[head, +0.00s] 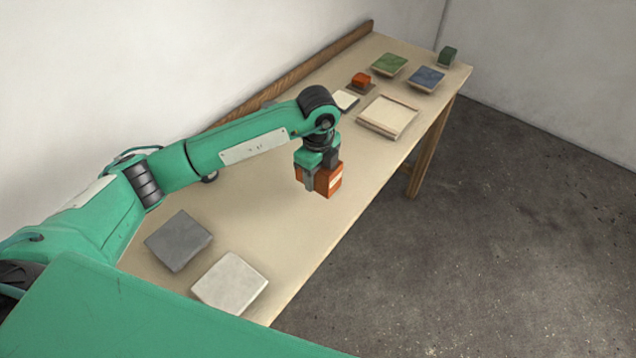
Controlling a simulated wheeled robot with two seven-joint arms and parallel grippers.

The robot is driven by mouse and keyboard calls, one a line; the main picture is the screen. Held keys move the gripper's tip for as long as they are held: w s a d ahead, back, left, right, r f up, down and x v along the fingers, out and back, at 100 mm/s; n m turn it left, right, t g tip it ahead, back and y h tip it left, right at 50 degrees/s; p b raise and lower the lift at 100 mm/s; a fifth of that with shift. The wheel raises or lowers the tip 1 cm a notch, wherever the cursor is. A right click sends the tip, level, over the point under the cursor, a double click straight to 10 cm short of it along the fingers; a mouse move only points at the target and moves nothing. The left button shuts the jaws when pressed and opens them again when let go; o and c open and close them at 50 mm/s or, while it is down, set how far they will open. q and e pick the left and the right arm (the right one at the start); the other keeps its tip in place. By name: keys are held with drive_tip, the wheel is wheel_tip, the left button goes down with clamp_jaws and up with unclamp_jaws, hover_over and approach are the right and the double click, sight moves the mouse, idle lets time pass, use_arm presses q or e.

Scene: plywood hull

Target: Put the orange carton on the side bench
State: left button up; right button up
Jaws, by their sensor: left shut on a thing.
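My left gripper (319,170) is shut on an orange carton (331,183) with a pale label on its side. The jaws point down from above, and the carton is over the middle of a long wooden bench (260,215), near its right edge. I cannot tell for certain whether its underside touches the bench top. A smaller orange-red block (361,79) sits on a brown pad farther back. I cannot tell from the picture whether this bench is the side bench. My right gripper is out of view.
A dark grey slab (178,240) and a light grey slab (230,283) lie at the near end. Farther back are a cream tray (387,117), a green pad (388,64), a blue pad (427,77) and a green block (447,56). Bare bench top surrounds the carton.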

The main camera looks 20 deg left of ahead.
sight(318, 195)
use_arm(q)
wheel_tip(318, 195, down, 4)
drive_tip(key=shift+f+p, duration=0.2)
drive_tip(key=shift+p, duration=0.25)
drive_tip(key=shift+f, duration=0.4)
drive_tip(key=shift+f, duration=0.2)
drive_tip(key=o, duration=1.1)
drive_tip(key=shift+o, duration=0.2)
drive_tip(key=shift+r, duration=0.15)
